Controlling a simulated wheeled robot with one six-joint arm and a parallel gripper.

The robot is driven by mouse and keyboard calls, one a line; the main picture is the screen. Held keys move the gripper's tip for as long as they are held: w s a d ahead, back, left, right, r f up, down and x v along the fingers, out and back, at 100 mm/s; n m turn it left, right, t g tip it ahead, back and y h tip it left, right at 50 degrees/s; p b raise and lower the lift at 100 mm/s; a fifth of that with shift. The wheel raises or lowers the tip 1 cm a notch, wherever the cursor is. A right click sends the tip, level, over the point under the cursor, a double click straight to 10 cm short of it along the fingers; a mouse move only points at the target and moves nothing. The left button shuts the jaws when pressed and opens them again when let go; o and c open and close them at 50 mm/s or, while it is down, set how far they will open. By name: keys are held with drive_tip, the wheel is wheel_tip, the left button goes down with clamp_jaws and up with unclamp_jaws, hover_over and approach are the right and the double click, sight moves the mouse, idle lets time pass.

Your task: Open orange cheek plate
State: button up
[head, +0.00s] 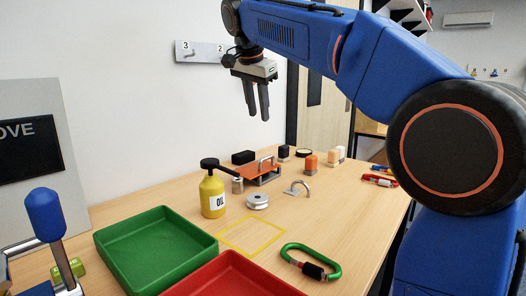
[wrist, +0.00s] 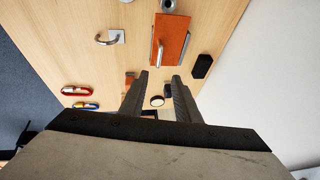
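A yellow oil can (head: 212,193), a silver pulley wheel (head: 257,201) and a metal hook (head: 300,188) stand near the plate. A black block (head: 243,157) sits behind it. Green (head: 207,255) and red (head: 225,259) trays and a green carabiner (head: 311,262) are nearer. A yellow-outlined square (head: 252,236) is empty.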

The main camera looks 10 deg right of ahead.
sight(264, 159)
drive_tip(key=x, duration=1.6)
drive_tip(key=shift+d+f, duration=0.1)
drive_tip(key=shift+f, duration=0.15)
clamp_jaws()
